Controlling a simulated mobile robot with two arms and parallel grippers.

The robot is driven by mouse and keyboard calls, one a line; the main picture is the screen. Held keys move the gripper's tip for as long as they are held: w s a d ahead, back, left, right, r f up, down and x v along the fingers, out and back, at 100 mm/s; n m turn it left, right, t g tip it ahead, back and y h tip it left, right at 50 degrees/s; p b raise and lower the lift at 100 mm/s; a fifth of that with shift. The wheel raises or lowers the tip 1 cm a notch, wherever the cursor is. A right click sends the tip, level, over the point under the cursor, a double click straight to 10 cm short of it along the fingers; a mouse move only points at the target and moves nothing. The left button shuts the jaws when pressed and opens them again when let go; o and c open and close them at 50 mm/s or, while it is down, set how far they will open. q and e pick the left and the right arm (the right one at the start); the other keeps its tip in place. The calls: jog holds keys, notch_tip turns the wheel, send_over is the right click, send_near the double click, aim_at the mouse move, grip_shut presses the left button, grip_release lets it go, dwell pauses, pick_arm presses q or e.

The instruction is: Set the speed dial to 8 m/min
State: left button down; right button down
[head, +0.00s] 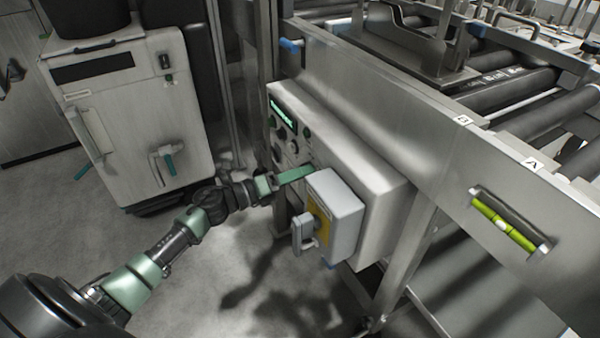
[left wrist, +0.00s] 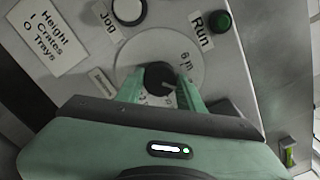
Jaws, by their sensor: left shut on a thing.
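The speed dial (left wrist: 158,74) is a dark round knob on a pale scale disc, seen in the left wrist view. My left gripper (left wrist: 160,84) is shut on the knob, with one green finger on each side. In the head view the left gripper (head: 296,173) reaches the front of the control panel (head: 287,112), and the dial cannot be made out there.
A green button (left wrist: 220,21) by the "Run" label and a white button (left wrist: 127,10) by "Jog" sit close above the dial. A grey box with a handle (head: 338,207) sticks out right of my gripper. A white cabinet (head: 125,115) stands at left, with open floor between.

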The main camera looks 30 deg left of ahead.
pick_arm(q)
jog(key=c, duration=0.9)
grip_release()
jog(key=v, duration=0.8)
pick_arm(e)
jog(key=shift+w+f, duration=0.3)
jog(key=shift+f, duration=0.1)
pick_arm(q)
jog(key=shift+w, duration=0.15)
pick_arm(e)
jog(key=shift+s+a+f, duration=0.1)
jog(key=shift+s, duration=0.2)
